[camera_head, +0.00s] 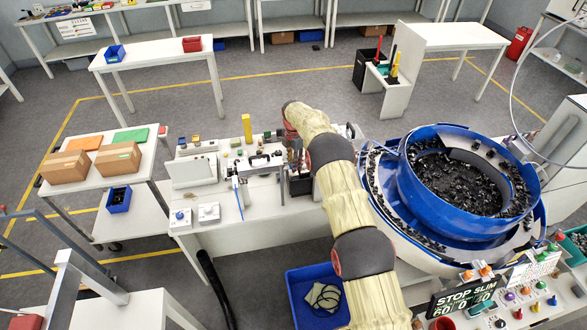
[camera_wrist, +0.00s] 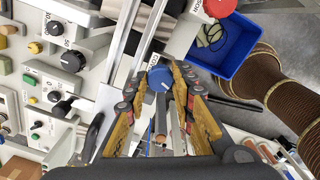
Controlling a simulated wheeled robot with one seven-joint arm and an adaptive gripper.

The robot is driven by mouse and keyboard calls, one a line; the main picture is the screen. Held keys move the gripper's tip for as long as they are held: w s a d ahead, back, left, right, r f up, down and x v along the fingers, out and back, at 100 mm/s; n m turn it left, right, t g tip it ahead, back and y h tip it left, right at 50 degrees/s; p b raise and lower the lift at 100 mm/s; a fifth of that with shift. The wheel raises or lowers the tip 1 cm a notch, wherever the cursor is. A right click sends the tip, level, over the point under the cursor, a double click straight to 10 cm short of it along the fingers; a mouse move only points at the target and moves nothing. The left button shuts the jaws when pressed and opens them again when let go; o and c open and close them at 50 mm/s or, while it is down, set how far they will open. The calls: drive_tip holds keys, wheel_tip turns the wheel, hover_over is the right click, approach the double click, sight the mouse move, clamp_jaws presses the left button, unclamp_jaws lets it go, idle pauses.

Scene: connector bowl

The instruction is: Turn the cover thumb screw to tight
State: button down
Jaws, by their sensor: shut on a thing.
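The cover thumb screw appears to be the round blue knob (camera_wrist: 160,77) in the wrist view, with a pale mark on its face. My gripper (camera_wrist: 160,72) has its two yellow-and-black fingers on either side of this knob and is shut on it. Whether the screw is tight cannot be told. In the head view my arm reaches over the white bench with the small machine (camera_head: 262,160). There the fingertips and the screw are hidden or too small to make out.
The wrist view shows control boxes with black knobs (camera_wrist: 73,60) at left, a red button (camera_wrist: 219,8) at top and a blue bin (camera_wrist: 222,50) at right. In the head view a large blue bowl feeder (camera_head: 415,200) stands close to the arm's right.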

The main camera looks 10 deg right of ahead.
drive_tip(key=m+b, duration=0.3)
drive_tip(key=m, duration=0.2)
drive_tip(key=shift+b, duration=0.35)
drive_tip(key=shift+m, duration=0.3)
drive_tip(key=c, duration=1.5)
unclamp_jaws()
wheel_tip(320, 180, up, 12)
